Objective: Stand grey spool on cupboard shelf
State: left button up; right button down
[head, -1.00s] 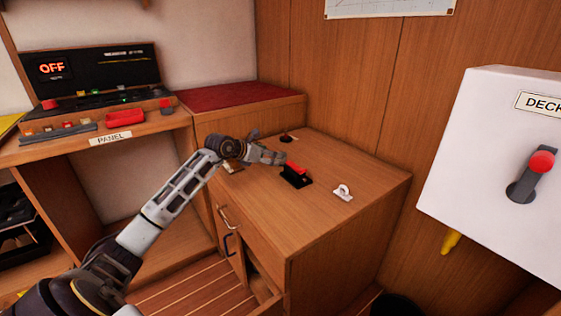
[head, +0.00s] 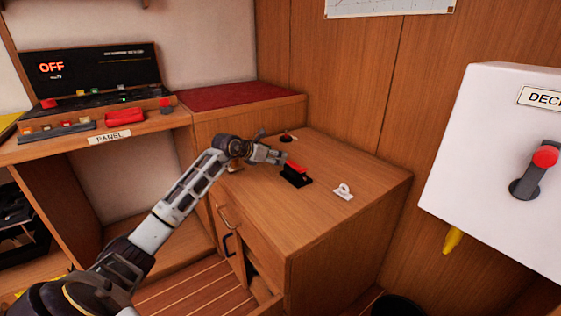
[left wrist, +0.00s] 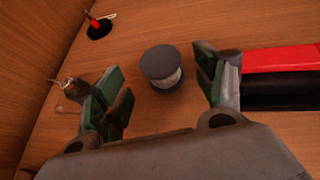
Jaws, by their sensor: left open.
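The grey spool (left wrist: 162,68) stands upright on the wooden cabinet top, with dark grey flanges and a paler middle. In the left wrist view it lies between the two spread fingers of my left gripper (left wrist: 160,88), slightly beyond their tips, with gaps at both sides. In the head view my left gripper (head: 272,154) is low over the cabinet top and the spool cannot be made out there. The cupboard (head: 232,262) is in the cabinet front, below a drawer, with a dark opening; its shelf is not clearly visible. My right gripper is not in view.
A red and black block (head: 296,176) lies just right of my gripper. A white ring fitting (head: 343,191) sits farther right. A black round base with a red peg (left wrist: 98,28) and a small metal item (left wrist: 70,88) are also on the top. A white lever box (head: 490,150) hangs at right.

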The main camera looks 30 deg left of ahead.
pick_arm(q)
jog(key=shift+b+x, duration=0.6)
jog(key=shift+x, duration=0.95)
jog(key=shift+d, duration=0.1)
jog(key=c, duration=1.2)
jog(key=shift+r, duration=0.2)
jog(key=shift+r+p, duration=2.1)
jog(key=shift+r, duration=2.8)
